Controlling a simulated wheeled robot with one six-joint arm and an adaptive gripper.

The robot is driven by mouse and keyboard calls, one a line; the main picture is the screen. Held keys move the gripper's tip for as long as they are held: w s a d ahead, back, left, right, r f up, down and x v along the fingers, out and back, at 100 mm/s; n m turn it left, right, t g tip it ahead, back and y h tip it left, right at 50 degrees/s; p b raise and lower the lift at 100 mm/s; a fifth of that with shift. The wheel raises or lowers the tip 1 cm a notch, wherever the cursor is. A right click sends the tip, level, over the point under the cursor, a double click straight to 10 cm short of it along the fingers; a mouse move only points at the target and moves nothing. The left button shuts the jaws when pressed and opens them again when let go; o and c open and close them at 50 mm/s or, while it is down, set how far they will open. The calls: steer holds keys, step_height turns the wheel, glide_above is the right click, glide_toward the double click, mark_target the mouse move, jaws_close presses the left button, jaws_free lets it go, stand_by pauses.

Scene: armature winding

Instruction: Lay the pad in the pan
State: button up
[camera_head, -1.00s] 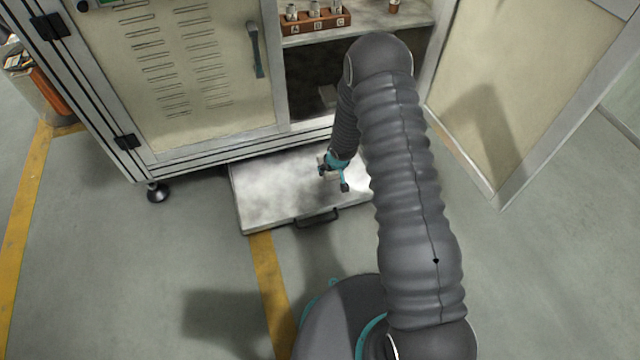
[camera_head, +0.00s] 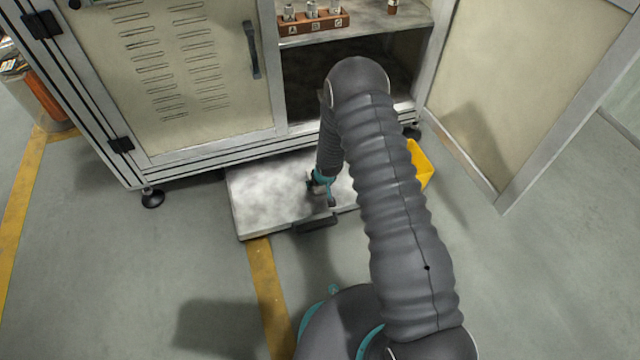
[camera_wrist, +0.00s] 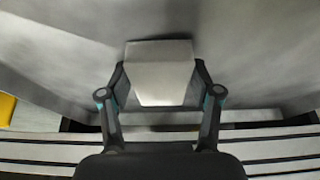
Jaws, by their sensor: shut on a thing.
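The pan (camera_head: 265,190) is a shallow, worn grey metal tray on the floor at the foot of the cabinet, with a dark handle at its front. My gripper (camera_head: 322,190) is low over the right part of the pan, pointing down. In the wrist view my gripper (camera_wrist: 160,72) is shut on a pale grey block, which I take for the pad (camera_wrist: 162,88). The pad is hardly visible in the head view. I cannot tell whether it touches the pan floor. My arm hides the pan's right end.
The cabinet (camera_head: 200,80) stands behind the pan, with an open door (camera_head: 520,90) at right. A brown rack (camera_head: 313,24) with several metal parts is on its shelf. A yellow bin (camera_head: 420,165) stands right of my arm; another bin (camera_head: 35,95) is far left. Floor at left is clear.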

steer(key=shift+f, duration=0.2)
steer(key=o, duration=1.1)
steer(key=shift+r, duration=0.45)
steer(key=p+v, duration=0.2)
steer(key=v, duration=0.9)
steer(key=shift+s+d+r, duration=0.1)
steer(key=shift+s+r, duration=0.15)
steer(key=shift+r, duration=0.1)
